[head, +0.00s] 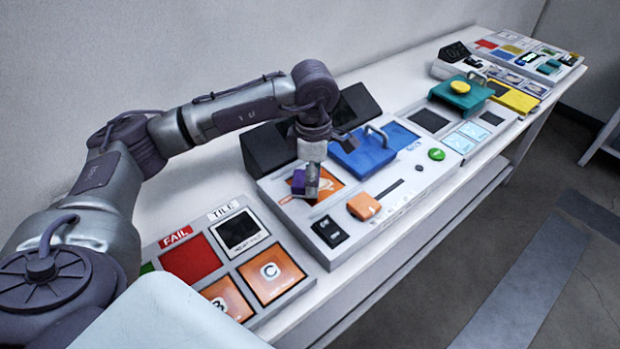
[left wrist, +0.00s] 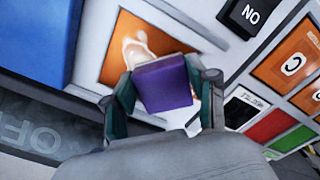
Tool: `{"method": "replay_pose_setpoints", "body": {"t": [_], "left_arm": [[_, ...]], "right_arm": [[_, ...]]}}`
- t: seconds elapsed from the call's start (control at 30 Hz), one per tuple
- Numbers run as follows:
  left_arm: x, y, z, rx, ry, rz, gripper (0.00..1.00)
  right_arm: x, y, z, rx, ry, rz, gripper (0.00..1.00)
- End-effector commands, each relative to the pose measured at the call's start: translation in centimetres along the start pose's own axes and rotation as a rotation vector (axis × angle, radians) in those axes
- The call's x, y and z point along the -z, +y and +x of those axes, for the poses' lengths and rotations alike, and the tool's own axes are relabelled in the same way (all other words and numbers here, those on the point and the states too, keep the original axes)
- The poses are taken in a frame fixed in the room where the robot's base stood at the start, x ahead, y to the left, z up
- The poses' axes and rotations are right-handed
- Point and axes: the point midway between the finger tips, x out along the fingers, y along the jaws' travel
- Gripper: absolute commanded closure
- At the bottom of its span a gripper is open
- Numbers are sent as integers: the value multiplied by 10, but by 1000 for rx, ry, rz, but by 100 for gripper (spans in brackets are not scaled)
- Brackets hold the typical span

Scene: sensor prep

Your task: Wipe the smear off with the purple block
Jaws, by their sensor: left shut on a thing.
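The purple block (left wrist: 163,84) is held between the two fingers of my left gripper (left wrist: 165,92) in the left wrist view. In the head view my left gripper (head: 308,182) is over the orange tile (head: 327,182) on the white panel, and the block (head: 299,182) shows beside its fingers. A pale, whitish smear (left wrist: 134,48) lies on the orange tile (left wrist: 113,65), partly hidden by the block. I cannot tell whether the block touches the tile. My right gripper is not in view.
A blue lidded box (head: 363,155) with a handle stands right of my gripper. A dark box (head: 268,150) is behind it. An orange block (head: 363,206), a black switch (head: 329,231) and a green button (head: 436,154) sit on the panel. Lettered tiles (head: 270,273) lie nearer.

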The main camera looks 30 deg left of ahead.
Motion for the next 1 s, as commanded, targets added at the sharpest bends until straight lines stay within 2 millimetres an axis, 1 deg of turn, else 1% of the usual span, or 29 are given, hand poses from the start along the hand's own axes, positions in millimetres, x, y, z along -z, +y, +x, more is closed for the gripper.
{"method": "replay_pose_setpoints", "body": {"t": [0.03,0.17,0.47,0.8,1.0], "left_arm": [[-5,3,1,0,-1,1,75],[-13,11,0,0,-1,1,75],[-21,20,-1,-2,-2,1,75],[-41,40,2,-2,-2,0,75],[-45,44,2,-5,-4,2,75]], "right_arm": [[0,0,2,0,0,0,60],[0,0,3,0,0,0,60],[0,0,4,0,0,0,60],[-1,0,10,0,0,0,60],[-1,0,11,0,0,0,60]]}}
